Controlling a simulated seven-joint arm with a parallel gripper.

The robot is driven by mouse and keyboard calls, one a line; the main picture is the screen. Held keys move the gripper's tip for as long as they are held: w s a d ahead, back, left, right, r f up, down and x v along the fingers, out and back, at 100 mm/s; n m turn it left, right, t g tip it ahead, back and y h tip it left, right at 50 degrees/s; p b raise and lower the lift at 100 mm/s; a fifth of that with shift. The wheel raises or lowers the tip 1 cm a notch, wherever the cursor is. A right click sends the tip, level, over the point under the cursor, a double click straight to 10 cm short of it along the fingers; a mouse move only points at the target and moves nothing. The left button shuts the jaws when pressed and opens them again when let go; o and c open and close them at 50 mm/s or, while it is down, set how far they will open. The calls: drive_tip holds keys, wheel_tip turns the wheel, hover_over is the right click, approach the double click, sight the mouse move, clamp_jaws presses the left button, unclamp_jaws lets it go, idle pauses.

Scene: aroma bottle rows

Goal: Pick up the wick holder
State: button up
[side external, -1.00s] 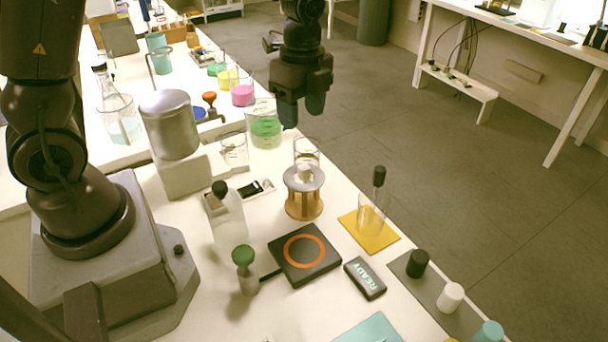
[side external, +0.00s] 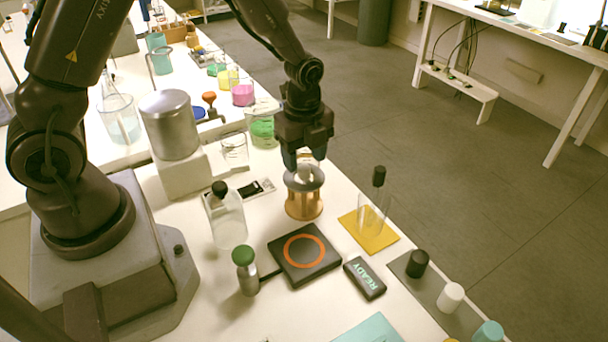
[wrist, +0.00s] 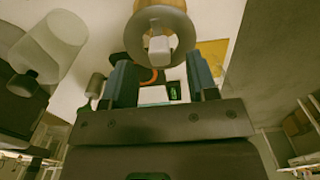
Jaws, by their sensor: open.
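What looks like the wick holder, a small white piece (side external: 304,173), sits in the middle of a grey disc (side external: 316,183) on a round wooden stand (side external: 304,208). In the wrist view the white piece (wrist: 159,47) shows inside the ring-shaped disc (wrist: 182,22), beyond the fingertips. My gripper (side external: 305,158) is just above the white piece, pointing down. Its blue-grey fingers (wrist: 161,80) are apart with nothing between them. I cannot tell whether a finger touches the disc.
A glass bottle with a black cap (side external: 228,222) stands left of the stand. A glass vessel with a dark stopper (side external: 371,212) is on a yellow mat (side external: 377,239) at right. A black plate with an orange ring (side external: 290,268) lies in front. Beakers (side external: 235,150) stand behind left.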

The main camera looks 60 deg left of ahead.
drive_tip(key=shift+f, duration=1.3)
clamp_jaws()
wheel_tip(320, 180, up, 9)
drive_tip(key=shift+a, duration=0.15)
drive_tip(key=w+a+f, duration=0.1)
drive_tip(key=w+a, duration=0.6)
drive_tip(key=a, duration=0.3)
drive_tip(key=shift+w+a, duration=0.15)
drive_tip(key=shift+a, duration=0.2)
